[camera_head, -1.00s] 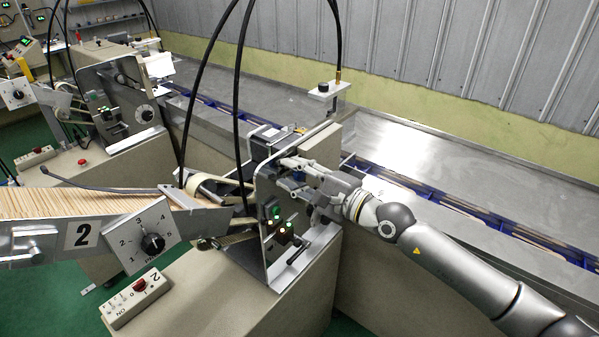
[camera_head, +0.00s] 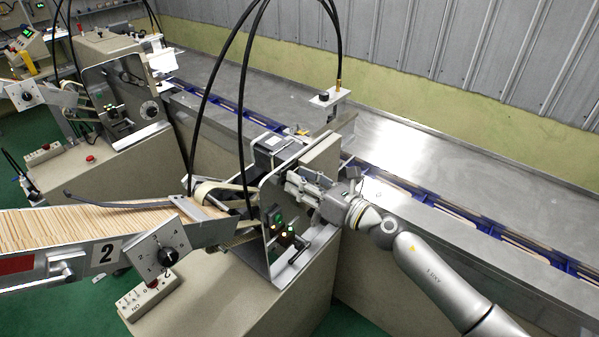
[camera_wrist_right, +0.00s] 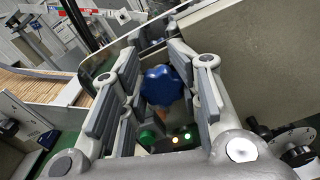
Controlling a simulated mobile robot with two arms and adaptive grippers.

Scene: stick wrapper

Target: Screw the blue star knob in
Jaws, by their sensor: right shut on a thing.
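The blue star knob (camera_wrist_right: 163,86) shows in the right wrist view, between the finger pads of my right gripper (camera_wrist_right: 154,62). In the head view my right gripper (camera_head: 292,184) reaches in from the right to the upright metal plate of the machine (camera_head: 272,255), and its fingers are shut on the knob. The knob is hidden by the fingers in that view. How deep its screw sits cannot be seen. My left gripper is not in view.
Green and amber lights (camera_head: 283,230) and a black lever (camera_head: 299,251) sit below the gripper on the plate. Black cables (camera_head: 243,110) arch above the machine. A stick tray (camera_head: 95,222) lies left. A conveyor with blue edges (camera_head: 440,202) runs behind my arm.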

